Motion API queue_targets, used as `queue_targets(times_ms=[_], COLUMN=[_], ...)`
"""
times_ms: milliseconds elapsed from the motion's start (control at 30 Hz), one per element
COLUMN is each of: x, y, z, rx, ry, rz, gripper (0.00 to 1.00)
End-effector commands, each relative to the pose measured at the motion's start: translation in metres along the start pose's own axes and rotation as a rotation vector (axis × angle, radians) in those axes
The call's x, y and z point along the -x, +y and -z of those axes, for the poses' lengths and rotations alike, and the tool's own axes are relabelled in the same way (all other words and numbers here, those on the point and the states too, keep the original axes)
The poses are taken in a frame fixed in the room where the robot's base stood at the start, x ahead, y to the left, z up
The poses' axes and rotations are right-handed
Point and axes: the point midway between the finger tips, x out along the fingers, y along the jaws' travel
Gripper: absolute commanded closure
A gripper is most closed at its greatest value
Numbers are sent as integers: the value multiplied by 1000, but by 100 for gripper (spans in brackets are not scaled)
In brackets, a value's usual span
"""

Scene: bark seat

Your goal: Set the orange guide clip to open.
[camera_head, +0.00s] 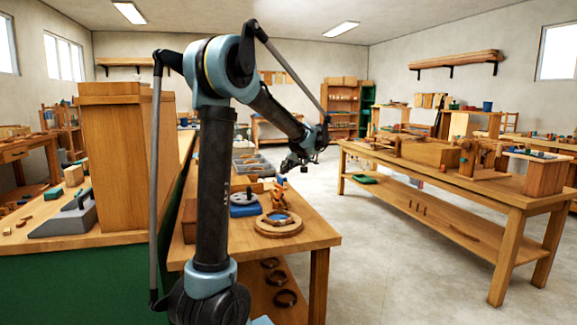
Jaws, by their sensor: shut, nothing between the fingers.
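An orange piece (279,194), which looks like the guide clip, stands on the near wooden bench (318,238), behind a round wooden ring. It is small here, and I cannot tell whether it is set open or closed. My gripper (293,168) is above and slightly right of the orange piece in the picture, apart from it. It points down, is shut, and holds nothing. Its fingertips are small and dark.
The round wooden ring (278,224) with a blue centre lies at the bench's front. A blue-and-grey device (243,205) sits left of the clip, with grey bins (253,166) behind. A tall wooden box (125,165) stands left. Open floor lies right, before another workbench (470,190).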

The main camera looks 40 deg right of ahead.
Motion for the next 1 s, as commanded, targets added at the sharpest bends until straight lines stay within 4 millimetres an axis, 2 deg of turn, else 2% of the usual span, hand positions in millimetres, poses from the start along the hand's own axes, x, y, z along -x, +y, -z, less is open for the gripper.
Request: queue_targets(times_ms=[100, 400, 833, 1000], x=[-17, -35, -36, -28], y=[-1, 0, 0, 12], z=[-8, -27, -28, -28], rx=[0, 0, 0, 10], ry=[-1, 0, 1, 9], rz=[1, 0, -2, -40], gripper=[100, 100, 100, 100])
